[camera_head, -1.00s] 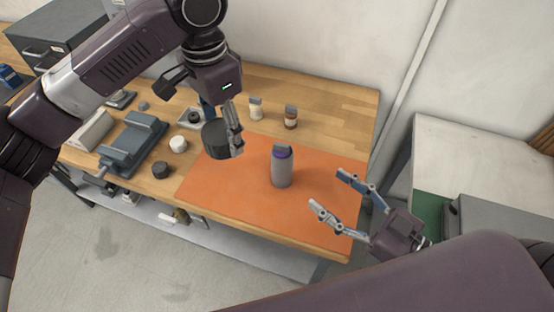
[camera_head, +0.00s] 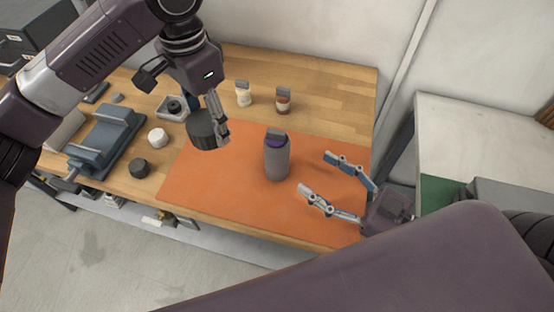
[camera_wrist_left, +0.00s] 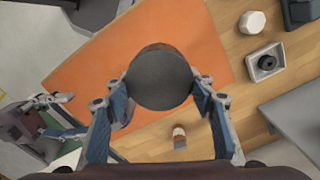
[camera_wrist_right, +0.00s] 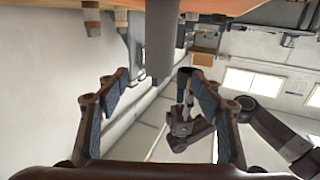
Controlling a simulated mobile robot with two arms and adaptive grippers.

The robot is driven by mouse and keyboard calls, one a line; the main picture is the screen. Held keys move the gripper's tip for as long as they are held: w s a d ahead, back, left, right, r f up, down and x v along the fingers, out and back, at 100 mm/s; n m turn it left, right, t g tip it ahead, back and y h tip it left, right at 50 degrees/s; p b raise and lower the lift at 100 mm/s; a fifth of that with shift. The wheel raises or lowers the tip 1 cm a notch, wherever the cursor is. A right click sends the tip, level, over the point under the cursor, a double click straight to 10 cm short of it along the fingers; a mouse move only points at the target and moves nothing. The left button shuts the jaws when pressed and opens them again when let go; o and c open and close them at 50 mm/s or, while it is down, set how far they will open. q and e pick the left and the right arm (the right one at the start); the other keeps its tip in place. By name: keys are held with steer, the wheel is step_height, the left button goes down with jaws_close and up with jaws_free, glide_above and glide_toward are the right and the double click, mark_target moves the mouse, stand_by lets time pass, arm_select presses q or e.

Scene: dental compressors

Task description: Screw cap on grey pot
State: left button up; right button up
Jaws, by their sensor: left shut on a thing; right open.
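The grey pot (camera_head: 277,160) stands upright on the orange mat (camera_head: 215,180), with a purple band and a small grey piece on top. My left gripper (camera_head: 211,133) is shut on a wide dark round cap (camera_head: 203,128), held left of the pot and apart from it. In the left wrist view the cap (camera_wrist_left: 160,78) sits between both fingers. My right gripper (camera_head: 315,172) is open and empty, right of the pot, its fingers pointing toward it. In the right wrist view the pot (camera_wrist_right: 161,35) shows ahead, between the open fingers.
Two small bottles, one pale (camera_head: 243,96) and one brown (camera_head: 283,102), stand behind the mat. A white round piece (camera_head: 157,138), a black round piece (camera_head: 139,168) and a grey vise-like device (camera_head: 105,138) are at left. The mat around the pot is clear.

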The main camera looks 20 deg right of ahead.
mark_target(287, 154)
arm_select(q)
steer(key=shift+w+r+p, duration=0.1)
steer(key=shift+r+p, duration=0.2)
arm_select(e)
steer(key=shift+x, duration=3.35)
steer(key=shift+w, duration=0.1)
arm_select(q)
steer(key=shift+r, duration=0.15)
arm_select(e)
steer(key=shift+w+a, duration=0.15)
steer(key=shift+w, duration=0.1)
arm_select(q)
steer(key=shift+r+p, duration=0.5)
steer(key=shift+p, duration=0.2)
arm_select(e)
steer(key=shift+f+x, duration=0.2)
steer(key=shift+x, duration=2.05)
steer(key=shift+s, duration=0.1)
steer(key=shift+c, duration=0.5)
steer(key=shift+r, duration=0.1)
jaws_close()
